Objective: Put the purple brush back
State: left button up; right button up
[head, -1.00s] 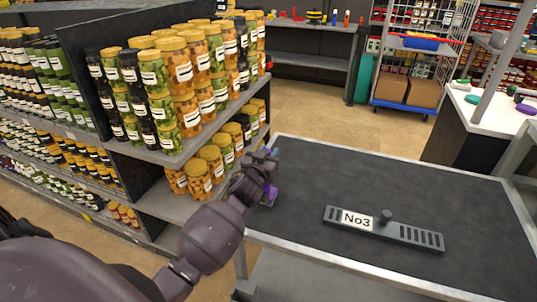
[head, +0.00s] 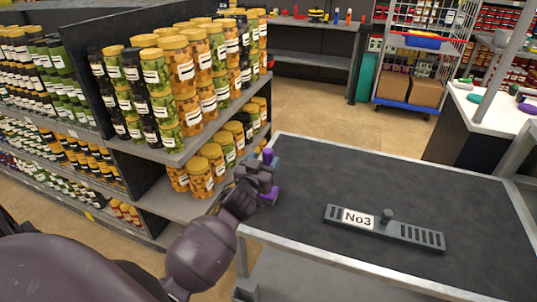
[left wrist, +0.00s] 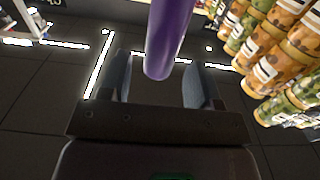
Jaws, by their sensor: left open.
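The purple brush (head: 270,196) is at the near left corner of the dark table, partly hidden by my left gripper (head: 268,174). A purple part also shows above the fingers. In the left wrist view, a smooth purple handle (left wrist: 166,38) comes down from the top edge, with its rounded end in line with the gap between the open fingers (left wrist: 160,85). Dark space shows on both sides of it; I cannot tell whether a finger touches it. My right gripper is not in view.
On the table (head: 330,175) lies a grey slotted bar (head: 415,235) with a knob and a "No3" label. A shelf of jars (head: 185,85) stands close on the left of my left gripper. A white counter (head: 490,115) with small items is at the right. The table's middle is mostly clear.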

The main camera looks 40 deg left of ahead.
pick_arm(q)
jog(key=v, duration=0.7)
jog(key=s+d+f+m+g+h, duration=0.1)
jog(key=s+d+f+g+h, duration=0.1)
jog(key=s+f, duration=0.7)
jog(key=s+d+f+m+g+h, duration=0.1)
jog(key=s+d+f+g, duration=0.3)
jog(key=s+f, duration=0.6)
jog(key=shift+s+d+f+m+h, duration=0.3)
jog(key=shift+d+m+h, duration=0.1)
jog(key=shift+d+m, duration=0.5)
